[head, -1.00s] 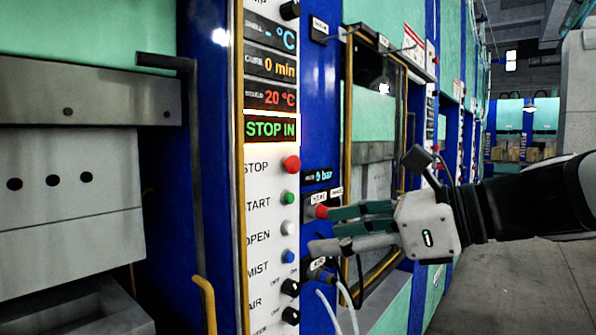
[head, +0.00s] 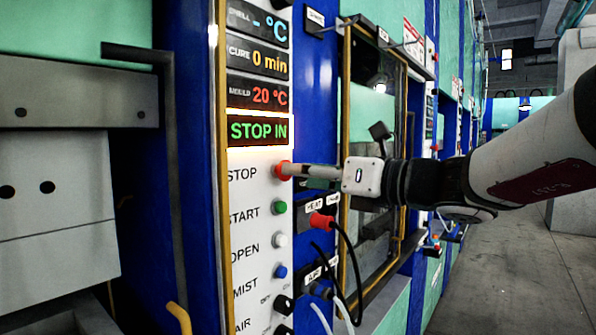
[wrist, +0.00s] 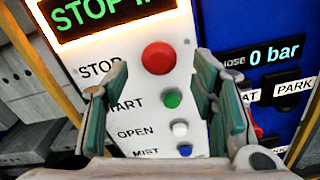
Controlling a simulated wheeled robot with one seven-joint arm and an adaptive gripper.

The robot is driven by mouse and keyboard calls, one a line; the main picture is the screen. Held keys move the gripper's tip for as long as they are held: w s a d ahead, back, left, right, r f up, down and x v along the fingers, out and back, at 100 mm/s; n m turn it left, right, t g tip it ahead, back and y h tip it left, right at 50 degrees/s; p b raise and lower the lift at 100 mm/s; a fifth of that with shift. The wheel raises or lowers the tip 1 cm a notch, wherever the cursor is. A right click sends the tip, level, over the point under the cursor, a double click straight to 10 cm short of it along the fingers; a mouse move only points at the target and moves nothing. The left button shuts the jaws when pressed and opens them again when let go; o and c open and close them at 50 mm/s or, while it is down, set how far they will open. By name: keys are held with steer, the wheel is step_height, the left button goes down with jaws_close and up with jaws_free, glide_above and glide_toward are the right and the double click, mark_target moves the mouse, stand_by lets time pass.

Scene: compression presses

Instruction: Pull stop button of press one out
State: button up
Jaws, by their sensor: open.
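The red stop button (head: 283,170) sits on the white control panel beside the word STOP, below a lit display (head: 258,131) reading STOP IN. In the wrist view the stop button (wrist: 158,57) is round and lies ahead, between and beyond my fingertips. My gripper (head: 300,173) is at the button's height in the head view, its fingers pointing left at the panel. In the wrist view my gripper (wrist: 148,82) is open, one finger on each side. One fingertip overlaps the button in the head view; I cannot tell whether they touch.
Below the stop button are the green start button (head: 280,208), the white open button (head: 280,240) and the blue mist button (head: 280,272). A yellow-edged window (head: 346,150) stands behind my arm.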

steer(key=shift+x, duration=1.6)
